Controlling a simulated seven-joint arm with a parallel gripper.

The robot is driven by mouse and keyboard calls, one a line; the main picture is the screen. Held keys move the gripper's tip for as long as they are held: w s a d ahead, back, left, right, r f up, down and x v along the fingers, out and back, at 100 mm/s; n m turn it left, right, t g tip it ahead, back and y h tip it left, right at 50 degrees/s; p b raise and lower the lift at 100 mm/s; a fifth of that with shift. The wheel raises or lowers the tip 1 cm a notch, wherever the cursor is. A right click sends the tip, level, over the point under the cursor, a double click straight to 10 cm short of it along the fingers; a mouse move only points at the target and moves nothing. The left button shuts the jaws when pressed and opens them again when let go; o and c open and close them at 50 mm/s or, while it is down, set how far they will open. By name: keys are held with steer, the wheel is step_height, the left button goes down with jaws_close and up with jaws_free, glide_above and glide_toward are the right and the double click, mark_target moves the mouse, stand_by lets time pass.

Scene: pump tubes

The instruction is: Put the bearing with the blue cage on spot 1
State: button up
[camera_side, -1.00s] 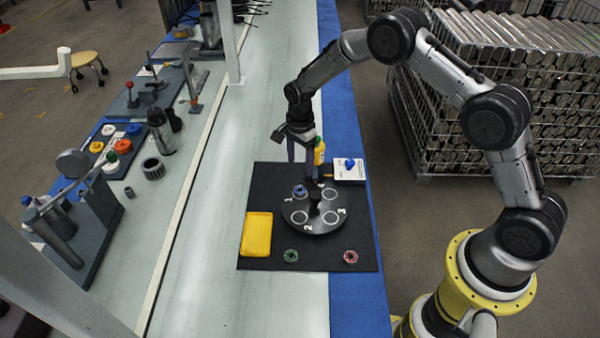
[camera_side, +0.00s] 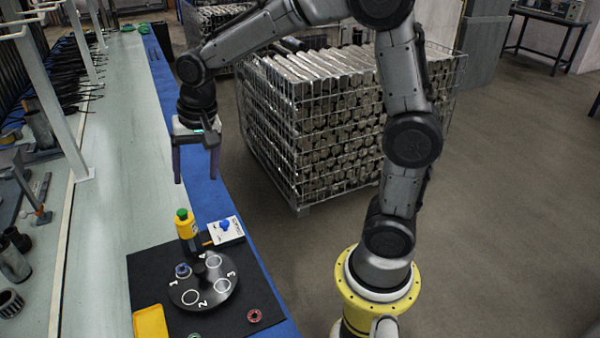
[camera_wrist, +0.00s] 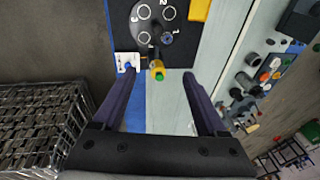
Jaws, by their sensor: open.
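The bearing with the blue cage (camera_side: 182,271) sits at spot 1 on the dark round disc (camera_side: 206,290). It also shows beside the "1" mark in the wrist view (camera_wrist: 167,38). Whether it is exactly centred on the ring is too small to tell. The rings at spots 2, 3 and 4 are bare. My gripper (camera_side: 195,180) is open and empty, fingers pointing down, well above and behind the disc. In the wrist view its two fingers (camera_wrist: 160,76) are spread apart with nothing between them.
A yellow bottle with a green cap (camera_side: 187,229) and a white box with a blue knob (camera_side: 225,231) stand behind the disc. A red bearing (camera_side: 254,316), a green one (camera_side: 194,336) and a yellow tray (camera_side: 150,322) lie on the black mat. A short post rises from the disc's middle.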

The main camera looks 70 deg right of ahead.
steer(key=s+r+n+t, duration=0.3)
steer(key=s+n, duration=0.6)
steer(key=s, duration=1.3)
steer(key=shift+d+r, duration=0.15)
steer(key=shift+r, duration=0.35)
